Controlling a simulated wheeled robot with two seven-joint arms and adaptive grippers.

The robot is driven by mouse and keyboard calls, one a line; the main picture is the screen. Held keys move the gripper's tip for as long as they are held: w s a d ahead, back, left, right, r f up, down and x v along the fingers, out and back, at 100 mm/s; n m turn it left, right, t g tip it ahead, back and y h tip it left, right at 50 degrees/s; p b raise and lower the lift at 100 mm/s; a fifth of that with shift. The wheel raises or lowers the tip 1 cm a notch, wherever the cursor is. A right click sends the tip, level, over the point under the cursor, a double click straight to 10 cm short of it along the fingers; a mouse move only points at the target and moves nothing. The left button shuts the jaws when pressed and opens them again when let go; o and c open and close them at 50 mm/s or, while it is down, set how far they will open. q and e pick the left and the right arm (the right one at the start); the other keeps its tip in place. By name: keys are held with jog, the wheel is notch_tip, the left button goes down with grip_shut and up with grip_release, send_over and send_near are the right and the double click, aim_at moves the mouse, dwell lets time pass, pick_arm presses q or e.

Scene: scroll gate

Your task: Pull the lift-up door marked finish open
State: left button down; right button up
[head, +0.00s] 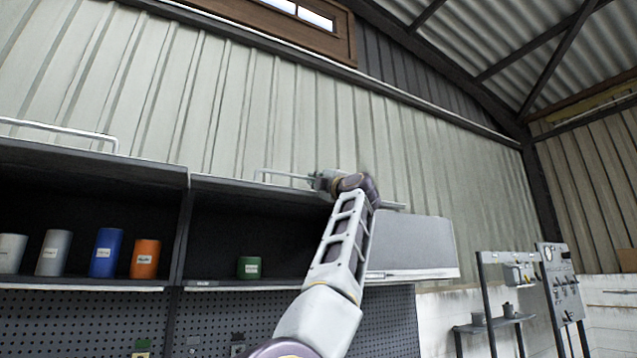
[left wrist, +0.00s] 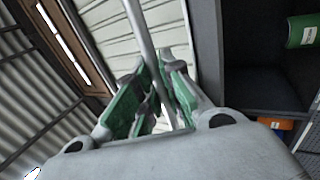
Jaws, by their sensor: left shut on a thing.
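The left gripper (head: 322,181) is shut on a pale bar handle (head: 282,174) at the top front edge of the middle cabinet bay. In the left wrist view the handle bar (left wrist: 143,35) runs between the green-padded fingers of my left gripper (left wrist: 152,88). The door of this bay is raised, seen nearly edge-on above the opening (head: 262,222). A green can (head: 249,267) stands inside the bay, and it also shows in the left wrist view (left wrist: 302,31). The small labels on the shelf edge are too small to read. My right gripper is not in view.
The left bay is open too, its handle (head: 58,128) up top, with white, blue (head: 106,252) and orange cans (head: 145,258) inside. A closed grey door (head: 412,246) is at right, partly behind my left arm. A tool rack (head: 520,300) stands further right.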

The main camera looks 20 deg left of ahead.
pick_arm(q)
jog(key=c, duration=1.8)
grip_release()
jog(key=shift+f, duration=0.1)
jog(key=shift+s+d+f, duration=0.1)
jog(key=shift+s+d, duration=0.05)
jog(key=shift+d, duration=0.05)
jog(key=shift+s+d+f, duration=0.25)
jog(key=shift+s+d, duration=0.05)
jog(key=shift+d, duration=0.2)
jog(key=shift+v, duration=5.15)
